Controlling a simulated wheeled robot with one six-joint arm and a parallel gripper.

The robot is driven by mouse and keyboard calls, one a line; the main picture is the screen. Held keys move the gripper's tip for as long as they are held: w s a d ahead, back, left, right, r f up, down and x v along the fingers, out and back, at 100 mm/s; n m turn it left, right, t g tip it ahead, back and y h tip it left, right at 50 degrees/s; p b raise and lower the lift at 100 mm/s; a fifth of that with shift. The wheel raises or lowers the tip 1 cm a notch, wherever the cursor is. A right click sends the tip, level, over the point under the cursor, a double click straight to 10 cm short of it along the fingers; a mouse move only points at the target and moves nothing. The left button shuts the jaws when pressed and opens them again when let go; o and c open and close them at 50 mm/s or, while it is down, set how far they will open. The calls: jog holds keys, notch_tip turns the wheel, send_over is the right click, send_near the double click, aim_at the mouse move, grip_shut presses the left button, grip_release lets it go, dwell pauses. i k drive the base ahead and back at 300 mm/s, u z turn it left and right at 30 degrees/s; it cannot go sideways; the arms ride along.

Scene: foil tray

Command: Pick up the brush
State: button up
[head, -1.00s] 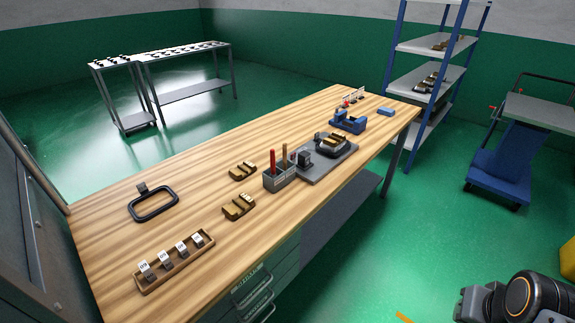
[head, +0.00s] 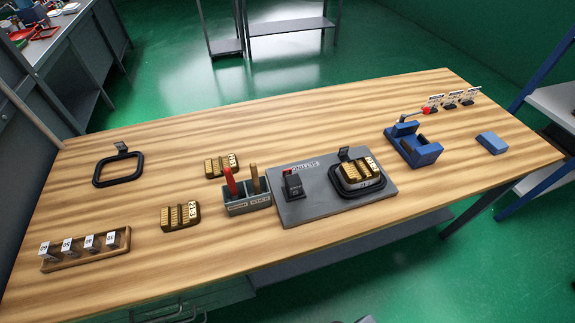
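A grey two-slot holder (head: 247,204) stands on the wooden workbench, just left of the grey mat. A red handle (head: 230,181) and a brown wooden handle (head: 254,177) stick up from it, both roughly upright. One of them may be the brush. The heads are hidden inside the holder, and its front labels are too small to read. My gripper is not in view, and nothing is touching the holder.
The grey mat (head: 290,211) carries a small dark block (head: 292,186) and a black tray with brass pieces (head: 357,172). Brass blocks (head: 180,215) lie left of the holder. A blue fixture (head: 412,146) stands to the right. The bench's back strip is clear.

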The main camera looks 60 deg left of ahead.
aim_at(235, 195)
jog(key=i, duration=0.4)
jog(key=u, duration=3.5)
jog(key=i, duration=0.5)
jog(key=u, duration=0.05)
